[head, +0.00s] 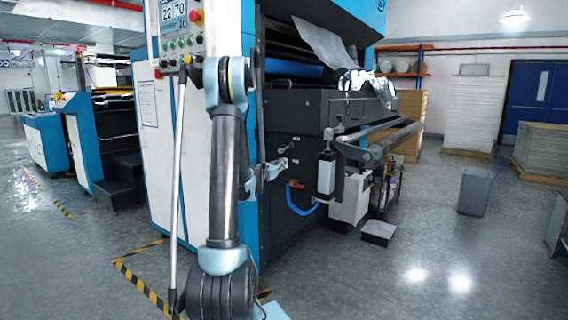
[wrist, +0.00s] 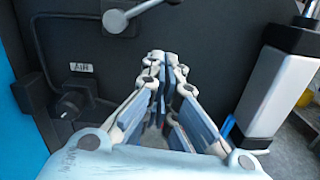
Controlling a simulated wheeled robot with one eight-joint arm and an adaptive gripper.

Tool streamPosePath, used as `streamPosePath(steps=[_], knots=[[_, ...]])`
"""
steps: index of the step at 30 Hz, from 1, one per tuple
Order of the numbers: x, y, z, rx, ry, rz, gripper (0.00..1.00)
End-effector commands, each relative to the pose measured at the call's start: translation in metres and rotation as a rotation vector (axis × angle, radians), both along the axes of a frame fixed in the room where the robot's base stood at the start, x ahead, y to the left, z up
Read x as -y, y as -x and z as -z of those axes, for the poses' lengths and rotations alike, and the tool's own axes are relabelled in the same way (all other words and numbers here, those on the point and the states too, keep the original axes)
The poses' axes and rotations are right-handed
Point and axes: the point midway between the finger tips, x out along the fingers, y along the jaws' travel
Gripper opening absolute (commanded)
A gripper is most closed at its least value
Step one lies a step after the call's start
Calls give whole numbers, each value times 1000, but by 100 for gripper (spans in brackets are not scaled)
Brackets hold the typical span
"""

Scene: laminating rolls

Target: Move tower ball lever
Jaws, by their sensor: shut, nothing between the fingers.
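My gripper (wrist: 162,60) is shut and empty in the middle of that view. Its fingertips are below and to the right of the ball in the picture, apart from it. In the head view, my gripper (head: 273,168) is small, beside the machine's dark side panel and partly hidden by my arm.
A black knob (wrist: 76,103) with a cable is on the panel at left. The laminating machine (head: 295,115) fills the middle, with a roller (head: 385,137) jutting right. Floor at right is largely open.

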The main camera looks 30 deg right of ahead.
Motion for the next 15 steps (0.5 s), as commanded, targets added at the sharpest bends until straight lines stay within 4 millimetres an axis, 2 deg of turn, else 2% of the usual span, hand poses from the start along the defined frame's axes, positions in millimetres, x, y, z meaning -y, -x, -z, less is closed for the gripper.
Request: streamPosePath(steps=[9,15], knots=[[-51,19,3,1,-1,-2,0],[-70,26,4,1,-1,-2,0]])
